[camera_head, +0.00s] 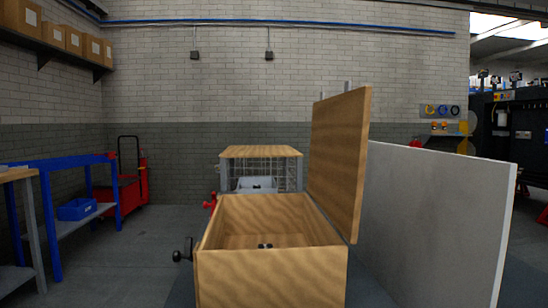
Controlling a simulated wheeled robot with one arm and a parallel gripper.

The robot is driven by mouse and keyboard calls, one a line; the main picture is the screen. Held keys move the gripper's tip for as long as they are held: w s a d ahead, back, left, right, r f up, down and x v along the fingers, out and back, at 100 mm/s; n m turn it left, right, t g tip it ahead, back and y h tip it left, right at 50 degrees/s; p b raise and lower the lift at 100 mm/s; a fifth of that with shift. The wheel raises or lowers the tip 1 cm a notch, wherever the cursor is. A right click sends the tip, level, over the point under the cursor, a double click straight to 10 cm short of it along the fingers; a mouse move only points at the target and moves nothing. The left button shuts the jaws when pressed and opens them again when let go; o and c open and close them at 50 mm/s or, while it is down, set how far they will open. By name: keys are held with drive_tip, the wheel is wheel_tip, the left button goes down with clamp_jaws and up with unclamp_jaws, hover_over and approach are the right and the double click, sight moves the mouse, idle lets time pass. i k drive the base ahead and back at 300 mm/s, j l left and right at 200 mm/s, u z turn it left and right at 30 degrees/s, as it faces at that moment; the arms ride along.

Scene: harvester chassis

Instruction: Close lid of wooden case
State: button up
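The wooden case (272,272) stands in the lower middle of the view, its open top facing up. Its wooden lid (338,158) stands up along the case's right side, nearly upright, so the case is open. A small dark object (265,245) shows inside the case; I cannot tell what it is. My gripper is not in view, and nothing is seen touching the lid.
A black knob-like part (183,251) sticks out left of the case. A wood-topped wire cage (260,152) stands behind it. A grey panel (430,220) stands close on the right. A blue-framed bench (70,212) and red cart (130,185) are left; floor between is clear.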

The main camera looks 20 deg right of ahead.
sight(340, 127)
drive_tip(key=l+u, duration=0.4)
drive_tip(key=l, duration=1.95)
drive_tip(key=k, duration=0.1)
